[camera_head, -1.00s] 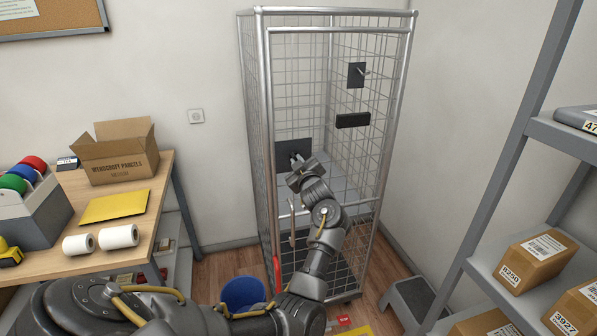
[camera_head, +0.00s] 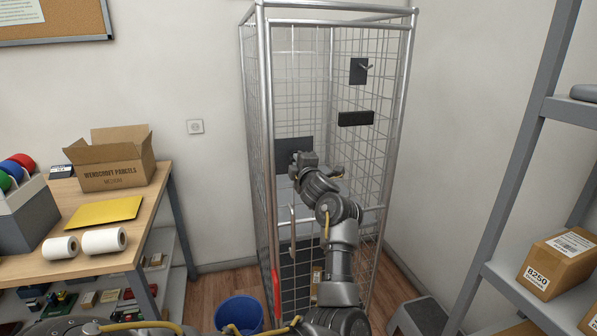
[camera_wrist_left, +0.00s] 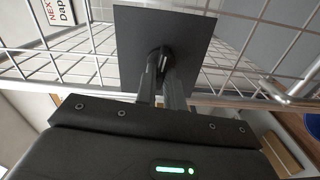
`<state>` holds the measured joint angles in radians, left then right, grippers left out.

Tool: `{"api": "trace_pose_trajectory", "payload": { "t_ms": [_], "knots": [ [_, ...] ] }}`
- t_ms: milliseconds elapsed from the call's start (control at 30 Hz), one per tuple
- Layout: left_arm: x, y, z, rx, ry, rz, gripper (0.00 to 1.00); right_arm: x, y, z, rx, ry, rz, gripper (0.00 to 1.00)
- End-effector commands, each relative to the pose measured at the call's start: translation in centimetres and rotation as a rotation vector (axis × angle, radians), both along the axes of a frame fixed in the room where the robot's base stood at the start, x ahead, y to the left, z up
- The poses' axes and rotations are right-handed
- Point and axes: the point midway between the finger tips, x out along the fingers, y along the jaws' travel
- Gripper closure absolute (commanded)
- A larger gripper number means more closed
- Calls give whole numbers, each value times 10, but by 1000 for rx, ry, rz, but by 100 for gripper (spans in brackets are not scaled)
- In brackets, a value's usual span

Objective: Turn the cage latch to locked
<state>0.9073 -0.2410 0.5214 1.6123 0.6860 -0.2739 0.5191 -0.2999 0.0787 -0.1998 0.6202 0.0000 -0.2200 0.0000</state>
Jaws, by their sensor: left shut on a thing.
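The tall wire cage (camera_head: 264,100) stands in the corner. A dark square latch plate (camera_head: 283,147) is on its front, and fills the upper middle of the left wrist view (camera_wrist_left: 190,25). My left gripper (camera_head: 299,160) is right at this plate. In the left wrist view, its two fingers (camera_wrist_left: 160,72) are close together on the dark latch handle (camera_wrist_left: 155,57) in front of the plate. The fingers hide most of the handle, so its angle is hard to tell. My right gripper is not in view.
A second dark plate with a small lever (camera_head: 359,71) and a black box (camera_head: 355,118) are on the cage's right part. A table (camera_head: 75,204) with a carton (camera_head: 118,165) is at left. A blue bin (camera_head: 239,313) stands below. A shelf rack (camera_head: 520,150) is at right.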

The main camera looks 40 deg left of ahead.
Motion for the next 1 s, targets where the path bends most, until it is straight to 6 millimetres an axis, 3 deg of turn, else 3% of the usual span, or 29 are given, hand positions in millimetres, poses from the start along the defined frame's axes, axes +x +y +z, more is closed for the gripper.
{"api": "trace_pose_trajectory", "payload": {
  "t_ms": [133,467,800,833,1000],
  "knots": [
    [0,1,-4,-37,-49,1,100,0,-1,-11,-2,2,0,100],
    [0,0,-2,-67,-91,1,100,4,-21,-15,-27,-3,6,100],
    [0,0,-1,-66,-93,1,100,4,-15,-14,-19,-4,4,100],
    [0,0,-1,-66,-93,1,86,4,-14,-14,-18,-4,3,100],
    [0,0,-1,-66,-92,0,68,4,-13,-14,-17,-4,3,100]
  ]
}}
